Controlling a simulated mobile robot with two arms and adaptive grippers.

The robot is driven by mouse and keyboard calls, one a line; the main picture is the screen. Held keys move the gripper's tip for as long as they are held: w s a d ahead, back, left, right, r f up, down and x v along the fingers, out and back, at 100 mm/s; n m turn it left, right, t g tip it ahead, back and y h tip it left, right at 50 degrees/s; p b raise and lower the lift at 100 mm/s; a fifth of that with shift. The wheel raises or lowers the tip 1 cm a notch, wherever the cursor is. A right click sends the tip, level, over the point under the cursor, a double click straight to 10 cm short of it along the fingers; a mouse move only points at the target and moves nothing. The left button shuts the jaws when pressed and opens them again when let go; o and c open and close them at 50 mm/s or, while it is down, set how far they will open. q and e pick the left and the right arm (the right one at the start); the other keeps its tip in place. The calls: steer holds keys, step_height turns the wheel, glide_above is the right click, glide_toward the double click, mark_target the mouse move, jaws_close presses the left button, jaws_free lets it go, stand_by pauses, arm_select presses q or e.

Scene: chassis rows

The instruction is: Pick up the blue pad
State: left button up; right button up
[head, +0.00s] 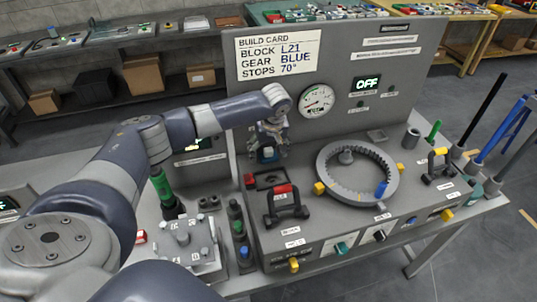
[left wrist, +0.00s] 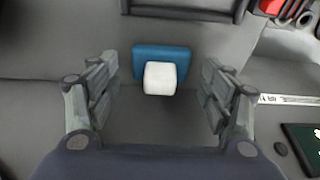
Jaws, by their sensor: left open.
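The blue pad (left wrist: 141,57) shows in the left wrist view as a flat blue rectangle with a white rounded block (left wrist: 160,78) on it, in front of a grey surface. My left gripper (left wrist: 160,102) is open, with one finger on each side of the white block and a gap on both sides. Neither finger visibly touches the block or the pad. In the head view my left gripper (head: 268,150) hangs in front of the upright panel, left of the gauge, and largely hides the pad. My right gripper is not in view.
A grey ring (head: 329,190) with yellow tabs and a blue peg lies on the bench to the right. A black handle with a red part (head: 286,205) stands just below my left gripper. The panel (head: 342,120) with gauge and build card rises behind it.

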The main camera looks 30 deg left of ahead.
arm_select(q)
steer(key=shift+c, duration=0.5)
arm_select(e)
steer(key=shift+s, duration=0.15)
arm_select(q)
steer(key=shift+r, duration=0.1)
steer(key=c, duration=1)
steer(key=shift+c, duration=0.2)
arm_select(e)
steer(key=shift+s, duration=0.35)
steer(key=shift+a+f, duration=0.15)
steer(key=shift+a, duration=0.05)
